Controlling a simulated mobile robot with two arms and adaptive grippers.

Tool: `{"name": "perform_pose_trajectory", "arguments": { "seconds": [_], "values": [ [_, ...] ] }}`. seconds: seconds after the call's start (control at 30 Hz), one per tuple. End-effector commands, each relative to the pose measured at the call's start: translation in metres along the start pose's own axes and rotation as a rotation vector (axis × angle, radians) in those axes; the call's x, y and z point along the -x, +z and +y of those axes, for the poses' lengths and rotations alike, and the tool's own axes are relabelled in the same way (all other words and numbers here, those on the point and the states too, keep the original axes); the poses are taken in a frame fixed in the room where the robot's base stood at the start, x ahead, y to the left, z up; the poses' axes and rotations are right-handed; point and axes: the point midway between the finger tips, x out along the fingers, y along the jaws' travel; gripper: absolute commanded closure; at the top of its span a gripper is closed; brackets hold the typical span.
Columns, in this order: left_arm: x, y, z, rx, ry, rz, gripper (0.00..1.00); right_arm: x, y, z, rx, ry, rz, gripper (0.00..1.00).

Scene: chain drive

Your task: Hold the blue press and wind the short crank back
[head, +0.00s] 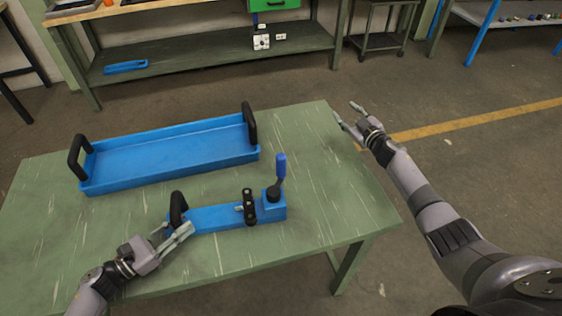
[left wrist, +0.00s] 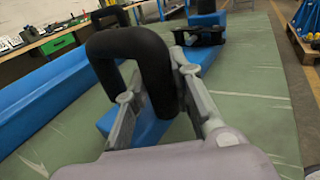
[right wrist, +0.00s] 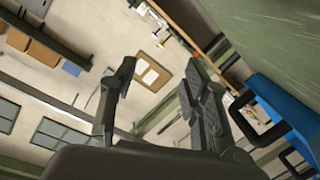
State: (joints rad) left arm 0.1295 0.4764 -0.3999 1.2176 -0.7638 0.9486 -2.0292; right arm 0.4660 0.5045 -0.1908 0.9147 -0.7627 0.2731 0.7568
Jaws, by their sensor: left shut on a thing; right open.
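The blue press (head: 222,217) lies along the front of the green table. It has a black loop handle (head: 178,208) at its left end and a black upright part (head: 249,207) nearer its right end. The short crank (head: 281,167), with a blue grip, stands up from the block at the right end. My left gripper (head: 178,232) is shut on the black handle, which shows between its fingers in the left wrist view (left wrist: 140,45). My right gripper (head: 346,111) is open and empty, beyond the table's right edge and well away from the crank.
A long blue tray (head: 170,156) with two black handles lies behind the press on the green table (head: 330,190). The table's right part is clear. A workbench with a lower shelf (head: 210,57) stands at the back. Open floor lies to the right.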

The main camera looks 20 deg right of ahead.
Motion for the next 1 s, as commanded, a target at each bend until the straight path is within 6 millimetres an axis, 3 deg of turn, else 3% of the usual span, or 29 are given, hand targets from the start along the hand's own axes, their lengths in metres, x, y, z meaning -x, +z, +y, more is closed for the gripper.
{"name": "perform_pose_trajectory", "arguments": {
  "seconds": [0.03,0.2,0.3,0.4,0.43,0.53,0.67,0.8,1.0],
  "values": [
    [0.000,0.000,0.001,0.000,0.003,0.001,1.00,-0.015,-0.046,-0.007,0.030,-0.055,0.087,0.57],
    [0.000,0.000,0.001,0.000,0.003,0.001,1.00,-0.033,-0.181,-0.077,0.138,-0.336,0.340,0.57],
    [0.000,0.000,0.001,0.000,0.003,0.001,1.00,-0.021,-0.255,-0.128,0.239,-0.551,0.464,0.57],
    [0.000,0.000,0.001,0.000,0.003,0.002,1.00,0.009,-0.310,-0.184,0.387,-0.813,0.535,0.57],
    [0.000,0.000,0.001,0.000,0.003,0.002,1.00,0.020,-0.320,-0.199,0.437,-0.891,0.539,0.57],
    [0.000,0.000,0.001,0.000,0.004,0.002,1.00,0.059,-0.332,-0.238,0.620,-1.139,0.492,0.57],
    [0.001,0.000,0.001,0.000,0.004,0.002,1.00,0.102,-0.315,-0.254,0.875,-1.392,0.299,0.57],
    [0.001,-0.001,0.001,0.000,0.004,0.002,1.00,0.131,-0.285,-0.234,1.107,-1.528,0.009,0.57],
    [0.001,0.000,0.001,0.000,0.003,0.002,1.00,0.150,-0.261,-0.194,1.284,-1.557,-0.306,0.57]
  ]
}}
